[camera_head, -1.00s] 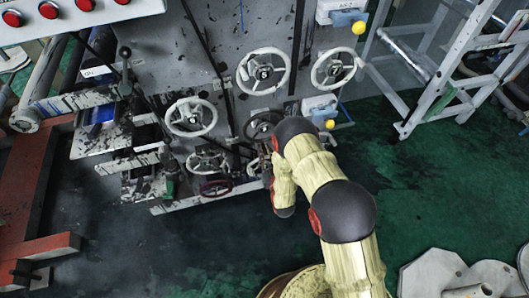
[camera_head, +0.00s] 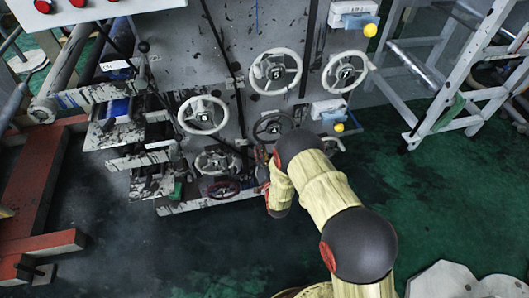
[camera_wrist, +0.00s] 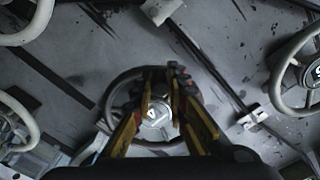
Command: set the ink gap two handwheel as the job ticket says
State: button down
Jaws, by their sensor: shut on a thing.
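A dark handwheel (camera_head: 273,126) sits on the grey machine panel, below two pale handwheels and partly behind my arm. In the head view my gripper (camera_head: 262,165) is mostly hidden by my wrist. No readable job ticket shows.
Pale handwheels (camera_head: 276,72), (camera_head: 345,72) and (camera_head: 202,115) surround it. Boxes with yellow knobs (camera_head: 370,30) are at right.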

jog(key=shift+s+a+r+m, duration=0.1)
jog(key=shift+a+r+m, duration=0.25)
jog(key=shift+r+m, duration=0.25)
jog(key=shift+f, duration=0.1)
jog(key=c, duration=1.7)
grip_release()
jog(key=shift+c, duration=0.2)
jog(key=v, duration=1.2)
